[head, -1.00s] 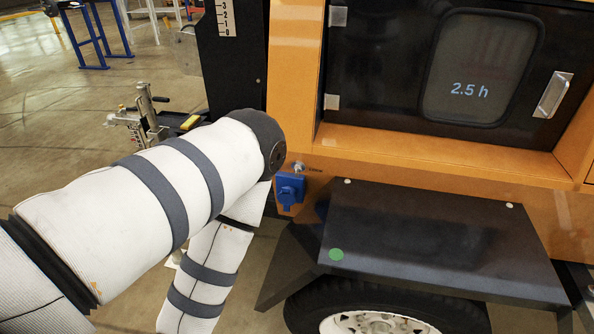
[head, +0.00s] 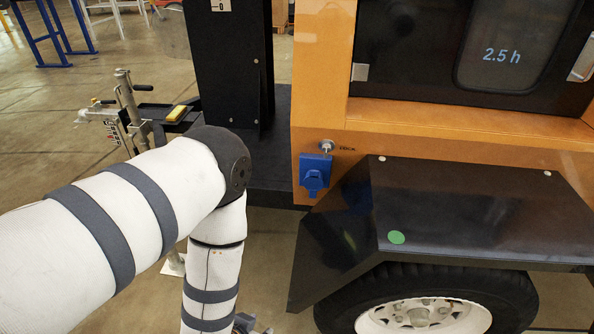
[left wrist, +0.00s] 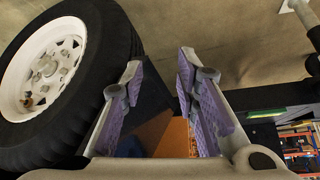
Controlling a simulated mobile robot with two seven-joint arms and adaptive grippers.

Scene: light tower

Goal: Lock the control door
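The control door (head: 408,52) is the black panel in the orange body, cut off by the top edge of the head view. It looks closed. Its window reads "2.5 h". Its silver handle (head: 583,62) shows partly at the right edge. A small silver lock or switch (head: 326,147) sits on the orange frame below and left of the door. My left arm reaches down left of the machine. In the left wrist view my left gripper (left wrist: 158,62) is open and empty, with the orange body and a dark panel beyond its fingers. My right gripper is out of view.
A blue socket cover (head: 315,174) is just below the silver part. A black fender (head: 470,215) with a green dot juts out above the wheel (head: 425,312); the wheel (left wrist: 60,75) is beside my left gripper. A metal jack (head: 130,110) stands at left.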

